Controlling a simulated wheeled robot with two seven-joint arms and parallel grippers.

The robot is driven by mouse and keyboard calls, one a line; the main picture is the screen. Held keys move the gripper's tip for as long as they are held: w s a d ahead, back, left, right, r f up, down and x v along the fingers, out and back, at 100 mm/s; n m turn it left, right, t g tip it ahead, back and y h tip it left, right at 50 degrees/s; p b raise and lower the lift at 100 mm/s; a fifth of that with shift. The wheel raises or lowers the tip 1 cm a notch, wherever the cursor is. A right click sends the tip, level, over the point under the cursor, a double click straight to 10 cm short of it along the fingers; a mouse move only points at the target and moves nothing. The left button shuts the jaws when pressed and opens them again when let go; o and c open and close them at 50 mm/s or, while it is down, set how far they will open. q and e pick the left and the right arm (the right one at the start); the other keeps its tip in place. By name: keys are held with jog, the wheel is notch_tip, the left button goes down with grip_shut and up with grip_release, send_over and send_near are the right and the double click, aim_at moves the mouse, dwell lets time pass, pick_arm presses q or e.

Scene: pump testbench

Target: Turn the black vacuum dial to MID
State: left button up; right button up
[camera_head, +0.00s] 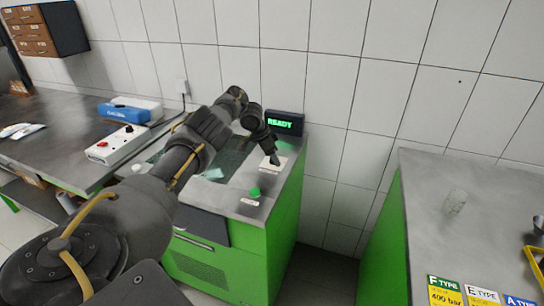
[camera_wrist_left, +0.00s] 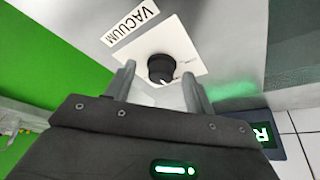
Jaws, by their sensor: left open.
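The black vacuum dial (camera_wrist_left: 161,68) sits on a white plate labelled VACUUM (camera_wrist_left: 135,28) in the left wrist view. A white mark shows on the dial's near edge; the small lettering on the plate is too small to read. My left gripper (camera_wrist_left: 158,78) is open, with one finger on each side of the dial in that view; I cannot tell whether they touch it. In the head view my left gripper (camera_head: 274,159) is over the white plate (camera_head: 278,165) on the green bench, and the dial is mostly hidden by it. My right gripper is not in view.
A display reading READY (camera_head: 284,122) stands behind the dial. A green button (camera_head: 254,192) lies nearer the bench's front. A white control box (camera_head: 118,146) with a red button and black knob is at left. A grey-topped green bench (camera_head: 480,215) stands at right, across a gap.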

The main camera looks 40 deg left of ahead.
pick_arm(q)
jog(key=shift+s+a+r, duration=0.1)
jog(key=shift+a+r, duration=0.05)
jog(key=shift+r, duration=0.35)
jog(key=p+v, duration=0.2)
jog(key=v, duration=0.3)
jog(key=shift+p, duration=0.4)
jog(key=shift+p+v, duration=2.4)
jog(key=shift+p, duration=0.1)
jog(key=shift+s, duration=0.15)
